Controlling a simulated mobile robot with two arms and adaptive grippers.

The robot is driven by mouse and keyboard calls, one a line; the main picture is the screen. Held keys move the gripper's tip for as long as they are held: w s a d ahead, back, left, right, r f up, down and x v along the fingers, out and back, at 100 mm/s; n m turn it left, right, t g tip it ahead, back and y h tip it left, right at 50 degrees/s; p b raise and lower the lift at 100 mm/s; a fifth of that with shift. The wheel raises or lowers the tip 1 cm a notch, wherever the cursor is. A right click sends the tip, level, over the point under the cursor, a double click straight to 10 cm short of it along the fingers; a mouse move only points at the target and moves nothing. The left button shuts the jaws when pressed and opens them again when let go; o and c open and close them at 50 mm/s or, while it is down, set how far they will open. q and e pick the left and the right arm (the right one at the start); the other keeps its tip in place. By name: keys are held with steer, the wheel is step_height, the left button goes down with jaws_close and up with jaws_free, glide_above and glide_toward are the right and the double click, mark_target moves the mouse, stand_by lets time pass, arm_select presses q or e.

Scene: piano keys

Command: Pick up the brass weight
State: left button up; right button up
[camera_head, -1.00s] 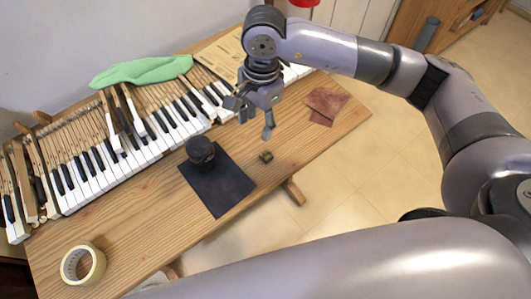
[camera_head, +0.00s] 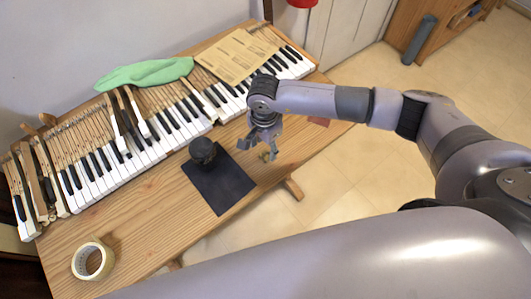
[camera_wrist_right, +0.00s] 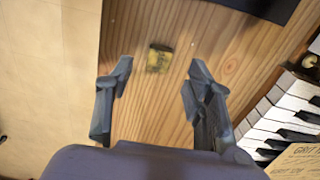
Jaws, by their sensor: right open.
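The brass weight (camera_wrist_right: 159,58) is a small, dull yellow-brown block on the bare wooden table. In the head view the brass weight (camera_head: 263,156) sits to the right of the black mat, partly close behind my right gripper's fingers. My right gripper (camera_head: 259,146) is open and empty above the table. In the right wrist view its two fingers (camera_wrist_right: 159,85) stand apart, and the weight lies beyond the fingertips, between their lines. It does not touch either finger. My left gripper is not in view.
A black mat (camera_head: 228,190) bears a dark round object (camera_head: 203,151). Piano keys (camera_head: 160,130) run along the back of the table (camera_head: 180,235). A green cloth (camera_head: 145,73), printed sheet (camera_head: 236,54) and tape roll (camera_head: 92,261) lie about. Sandpaper (camera_head: 319,121) shows behind my arm.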

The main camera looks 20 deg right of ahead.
mark_target(265, 154)
step_height(265, 154, down, 4)
steer(key=shift+d+f+p, duration=0.1)
steer(key=shift+p, duration=0.45)
steer(key=shift+c, duration=0.3)
jaws_close()
